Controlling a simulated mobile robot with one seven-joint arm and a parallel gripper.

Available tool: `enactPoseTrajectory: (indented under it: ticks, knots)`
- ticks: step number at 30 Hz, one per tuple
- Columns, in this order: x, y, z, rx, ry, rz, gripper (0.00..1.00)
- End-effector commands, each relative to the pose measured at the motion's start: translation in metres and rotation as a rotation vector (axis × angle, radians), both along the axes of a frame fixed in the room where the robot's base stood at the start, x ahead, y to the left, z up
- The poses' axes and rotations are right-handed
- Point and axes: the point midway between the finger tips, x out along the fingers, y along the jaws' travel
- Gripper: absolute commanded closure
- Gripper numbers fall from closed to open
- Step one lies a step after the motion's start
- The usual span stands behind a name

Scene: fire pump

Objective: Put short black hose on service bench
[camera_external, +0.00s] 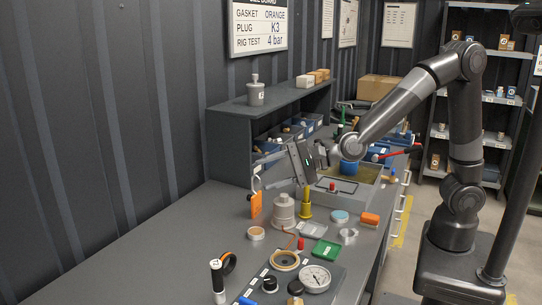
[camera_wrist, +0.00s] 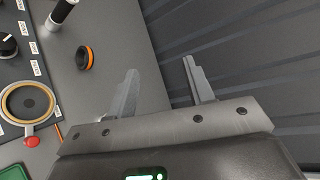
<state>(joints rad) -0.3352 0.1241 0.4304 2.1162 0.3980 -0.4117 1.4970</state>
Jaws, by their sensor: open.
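A short black cylinder with a white band (camera_external: 217,281) stands upright at the front of the grey bench (camera_external: 165,245); it also shows at the top left of the wrist view (camera_wrist: 62,14). It may be the short black hose, but I cannot tell for sure. A black and orange ring (camera_external: 229,262) is beside it and lies on the grey surface in the wrist view (camera_wrist: 84,58). My gripper (camera_external: 261,170) is above the bench, fingers pointing left towards the wall. In the wrist view my gripper (camera_wrist: 160,88) is open with nothing between its fingers.
A gauge (camera_external: 315,278) and rings crowd the front right. A raised shelf (camera_external: 230,112) is behind. The left bench surface is clear.

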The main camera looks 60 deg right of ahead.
Motion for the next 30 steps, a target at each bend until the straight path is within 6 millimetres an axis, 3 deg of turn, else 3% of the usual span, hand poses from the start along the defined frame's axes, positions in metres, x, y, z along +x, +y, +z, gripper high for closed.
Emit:
enactPoseTrajectory:
  ticks: [1,6,13,21,26,30]
  knots:
    - [0.000,0.023,-0.008,0.099,0.036,-0.013,0.52]
    - [-0.004,0.085,-0.025,0.461,0.161,-0.089,0.52]
    - [-0.019,0.144,-0.056,0.917,0.343,-0.207,0.52]
    - [-0.032,0.166,-0.078,1.189,0.442,-0.295,0.52]
    - [-0.033,0.167,-0.095,1.208,0.450,-0.304,0.52]
    - [-0.033,0.167,-0.126,1.205,0.449,-0.304,0.52]
